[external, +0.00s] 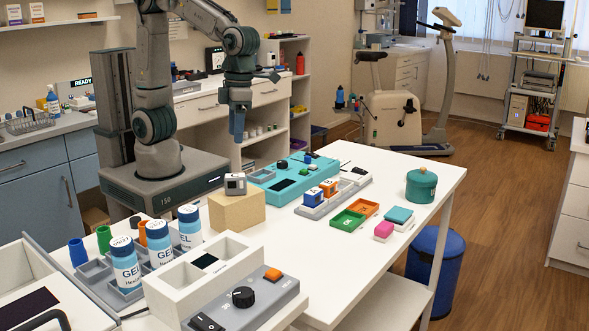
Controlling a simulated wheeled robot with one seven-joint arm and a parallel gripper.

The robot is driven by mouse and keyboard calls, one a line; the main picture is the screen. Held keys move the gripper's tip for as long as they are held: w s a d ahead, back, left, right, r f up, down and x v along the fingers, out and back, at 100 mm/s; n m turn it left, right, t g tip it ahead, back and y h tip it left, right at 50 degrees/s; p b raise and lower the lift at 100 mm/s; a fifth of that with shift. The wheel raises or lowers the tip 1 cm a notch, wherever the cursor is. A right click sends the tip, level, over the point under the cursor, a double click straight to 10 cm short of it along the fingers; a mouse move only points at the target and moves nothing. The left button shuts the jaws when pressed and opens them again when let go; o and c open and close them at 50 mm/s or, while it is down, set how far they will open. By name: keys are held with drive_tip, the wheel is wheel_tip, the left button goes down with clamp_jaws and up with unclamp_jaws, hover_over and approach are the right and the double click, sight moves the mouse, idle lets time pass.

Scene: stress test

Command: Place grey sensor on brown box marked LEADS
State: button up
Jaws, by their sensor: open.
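The grey sensor (235,184) is a small block with a dark patch on its front. It sits on top of the plain brown box (238,211), near the left part of the white table. No LEADS marking can be read on the box from here.
Several GEL bottles (160,243) stand in a grey rack front left of the box. A grey control unit (240,305) is in front, and a teal device (290,180) lies behind right. Green (347,221) and orange (364,208) trays and a teal pot (421,185) are farther right.

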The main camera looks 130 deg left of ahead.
drive_tip(key=s+n+t, duration=0.1)
drive_tip(key=s+n, duration=0.6)
drive_tip(key=n, duration=0.5)
drive_tip(key=s+a+n+t, duration=0.1)
drive_tip(key=s+n+t, duration=0.1)
drive_tip(key=s+n, duration=0.5)
drive_tip(key=n, duration=0.6)
drive_tip(key=shift+a+f+t+y, duration=0.2)
drive_tip(key=shift+f+t+y, duration=0.1)
drive_tip(key=shift+f+y, duration=0.1)
